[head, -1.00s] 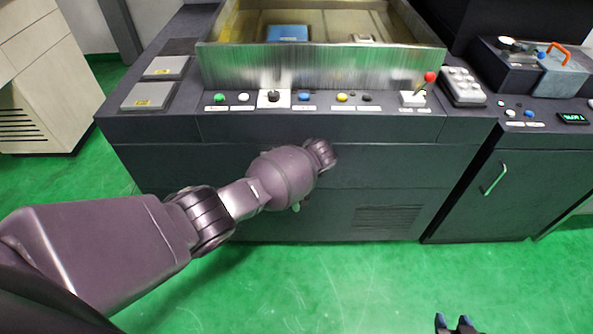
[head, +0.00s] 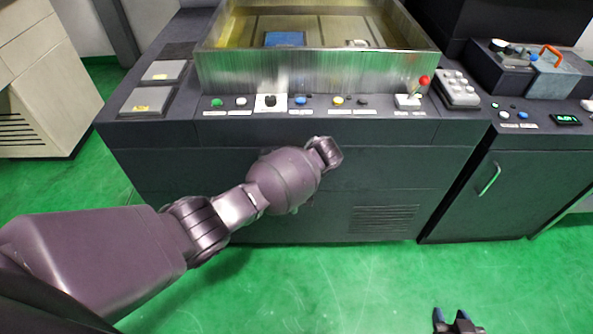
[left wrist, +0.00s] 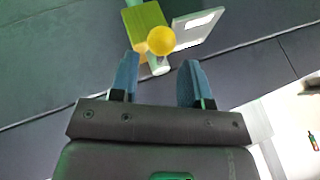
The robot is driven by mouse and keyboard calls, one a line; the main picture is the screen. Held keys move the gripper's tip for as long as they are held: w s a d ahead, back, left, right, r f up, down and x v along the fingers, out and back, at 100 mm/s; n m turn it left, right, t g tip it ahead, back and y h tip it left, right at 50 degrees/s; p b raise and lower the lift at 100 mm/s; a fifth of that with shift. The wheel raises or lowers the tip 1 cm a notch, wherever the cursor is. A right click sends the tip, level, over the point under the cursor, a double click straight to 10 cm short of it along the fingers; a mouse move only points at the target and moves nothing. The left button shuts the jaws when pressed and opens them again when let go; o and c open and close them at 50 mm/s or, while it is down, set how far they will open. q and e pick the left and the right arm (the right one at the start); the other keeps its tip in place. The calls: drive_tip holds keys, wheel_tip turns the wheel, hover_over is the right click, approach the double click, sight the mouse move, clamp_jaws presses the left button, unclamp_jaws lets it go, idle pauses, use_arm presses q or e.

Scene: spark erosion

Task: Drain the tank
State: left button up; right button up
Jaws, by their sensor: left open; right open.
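The tank (head: 320,72) is an open metal basin on top of the dark machine, with a blue block (head: 284,39) inside. In the left wrist view a yellow ball (left wrist: 160,40) shows in front of a yellow-green block (left wrist: 147,20), with a pale cylinder (left wrist: 159,66) below it. They lie just beyond the fingertips of my left gripper (left wrist: 158,80), which is open, with nothing visibly gripped. In the head view my left arm hides that gripper and part of the machine's front. My right gripper (head: 457,321) is open and empty at the bottom edge, over the floor.
The machine's front edge carries a row of buttons, a black knob (head: 269,101) and a red-tipped lever (head: 423,81). The green floor (head: 350,285) in front is clear.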

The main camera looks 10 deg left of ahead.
use_arm(q)
drive_tip(key=v, duration=0.6)
drive_tip(key=shift+p, duration=0.45)
drive_tip(key=shift+d+r, duration=0.1)
drive_tip(key=w+d+r+m+t+h, duration=0.3)
drive_tip(key=d+r+m+t+h, duration=0.3)
drive_tip(key=r+h, duration=0.25)
drive_tip(key=s+a+f+n+t, duration=0.3)
drive_tip(key=s+a+t, duration=0.2)
drive_tip(key=s+a, duration=1.1)
drive_tip(key=s+a+f+g+y, duration=0.1)
drive_tip(key=s+a+f, duration=0.2)
drive_tip(key=s, duration=0.3)
drive_tip(key=s+a+f+n+g+y, duration=0.1)
drive_tip(key=s+a+f, duration=0.2)
drive_tip(key=s, duration=0.3)
drive_tip(key=s+a+f+n+g+y, duration=0.1)
drive_tip(key=s+a+f, duration=0.2)
drive_tip(key=s+f, duration=0.2)
drive_tip(key=shift+s+g+y, duration=0.3)
drive_tip(key=shift+s+y, duration=0.05)
drive_tip(key=shift+s, duration=0.25)
